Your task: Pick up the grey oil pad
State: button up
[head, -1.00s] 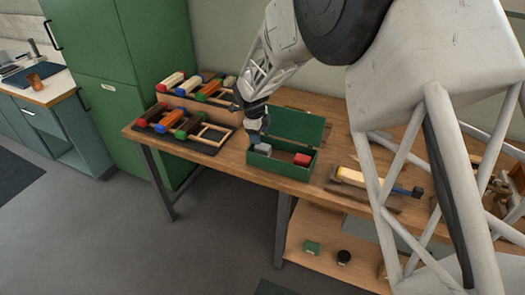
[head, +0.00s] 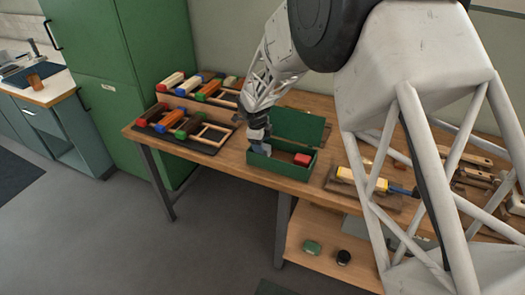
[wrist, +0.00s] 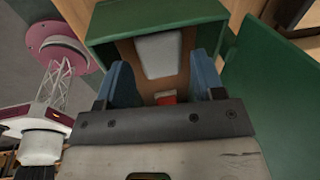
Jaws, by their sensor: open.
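The grey oil pad (wrist: 160,54) lies in the open green box, seen in the wrist view against the box's brown floor. My gripper (wrist: 163,72) is open, with its two blue fingers reaching into the box on either side of the pad's near end. Whether the fingers touch the pad I cannot tell. In the head view my gripper (head: 259,145) points down into the left part of the green box (head: 268,167), and it largely hides the pad there.
A red block (head: 303,159) sits in the box's right part. The box lid stands open behind. A yellow-and-blue brush (head: 372,180) lies to the right.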

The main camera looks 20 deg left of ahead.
jog(key=shift+w+d+f, duration=0.1)
jog(key=shift+w+f, duration=0.05)
jog(key=shift+f, duration=0.65)
jog(key=shift+w+d+f, duration=0.1)
jog(key=shift+f, duration=0.65)
jog(key=shift+c, duration=0.3)
jog(key=c, duration=0.6)
